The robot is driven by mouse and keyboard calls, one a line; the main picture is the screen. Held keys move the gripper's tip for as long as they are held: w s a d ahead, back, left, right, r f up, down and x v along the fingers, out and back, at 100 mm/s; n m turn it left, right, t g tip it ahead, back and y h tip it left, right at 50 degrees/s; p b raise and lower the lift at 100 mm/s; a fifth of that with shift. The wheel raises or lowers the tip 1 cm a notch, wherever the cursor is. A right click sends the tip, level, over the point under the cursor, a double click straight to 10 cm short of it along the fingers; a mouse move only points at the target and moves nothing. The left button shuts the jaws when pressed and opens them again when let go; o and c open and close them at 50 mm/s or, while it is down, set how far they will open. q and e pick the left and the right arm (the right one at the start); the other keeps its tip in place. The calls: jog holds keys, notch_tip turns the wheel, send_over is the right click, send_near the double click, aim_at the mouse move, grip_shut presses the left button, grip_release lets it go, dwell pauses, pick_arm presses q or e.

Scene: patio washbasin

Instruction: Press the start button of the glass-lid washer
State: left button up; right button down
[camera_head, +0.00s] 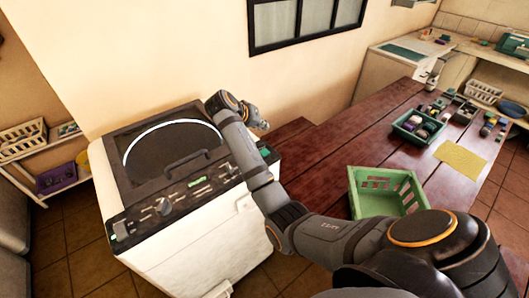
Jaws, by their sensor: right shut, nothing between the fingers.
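The white washer (190,238) stands at left against the wall, with a dark glass lid (165,146) that is closed. Its sloped black control panel has a round knob (164,206), a small green display (196,183) and several small controls. A small green patch (265,152) shows at the panel's right end, beside my forearm. I cannot tell which control is the start button. My right gripper (263,125) is shut and empty, beyond the washer's back right corner and apart from the panel. My right arm crosses in front of the washer's right edge. My left gripper is not in view.
A wooden table (330,150) at right bears a green basket (388,190), a green tray (418,127) of small items and a yellow cloth (461,157). A shelf with baskets (22,136) stands at far left. Tiled floor shows around the washer.

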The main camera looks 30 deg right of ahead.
jog(key=b, duration=0.7)
send_over(263, 146)
jog(key=s+a, duration=0.3)
jog(key=s, duration=0.1)
notch_tip(263, 146, down, 7)
jog(key=shift+d, duration=0.15)
jog(key=shift+f, duration=0.85)
jog(key=shift+f, duration=0.2)
jog(key=shift+f, duration=0.25)
